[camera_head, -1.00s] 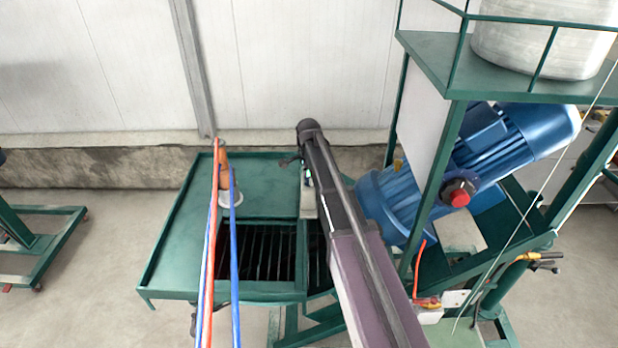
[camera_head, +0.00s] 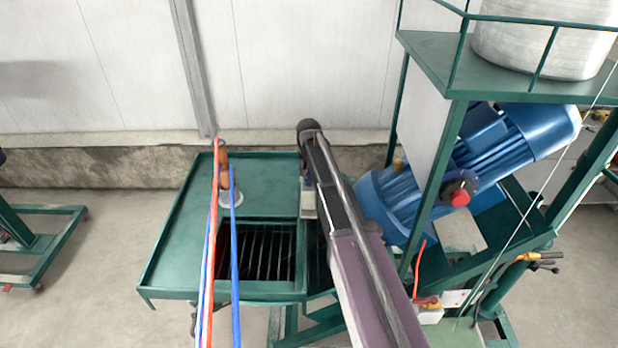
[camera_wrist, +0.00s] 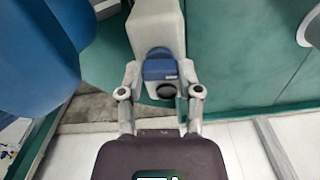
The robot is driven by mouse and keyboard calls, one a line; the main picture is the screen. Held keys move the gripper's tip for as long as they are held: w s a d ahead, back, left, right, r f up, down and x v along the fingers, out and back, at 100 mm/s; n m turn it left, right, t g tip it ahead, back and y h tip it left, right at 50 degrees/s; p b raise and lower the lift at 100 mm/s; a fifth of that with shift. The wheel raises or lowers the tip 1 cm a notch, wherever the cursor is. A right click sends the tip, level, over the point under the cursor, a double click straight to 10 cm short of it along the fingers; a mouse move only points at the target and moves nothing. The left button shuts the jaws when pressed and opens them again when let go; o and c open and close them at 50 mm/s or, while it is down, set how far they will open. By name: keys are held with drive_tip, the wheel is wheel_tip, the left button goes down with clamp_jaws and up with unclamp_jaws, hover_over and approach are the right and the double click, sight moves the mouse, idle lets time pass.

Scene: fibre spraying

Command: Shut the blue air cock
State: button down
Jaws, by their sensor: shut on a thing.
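The blue air cock (camera_wrist: 158,66) shows in the wrist view, at the end of a pale grey block (camera_wrist: 157,25). A dark round opening shows just below its blue part. My gripper (camera_wrist: 160,72) has one finger on each side of the blue part and is shut on it. The exact angle of the cock's handle is hard to tell.
A green table (camera_head: 177,240) with a grated opening lies left of my arm. A big blue motor (camera_head: 520,140) stands close on the right, beside a green frame (camera_head: 440,170). Blue and orange hoses (camera_head: 234,250) hang in front of the table. A wall is behind.

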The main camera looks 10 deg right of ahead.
drive_tip(key=shift+s+n, duration=0.1)
drive_tip(key=shift+n, duration=0.5)
drive_tip(key=shift+c, duration=1.4)
unclamp_jaws()
drive_tip(key=shift+m, duration=0.3)
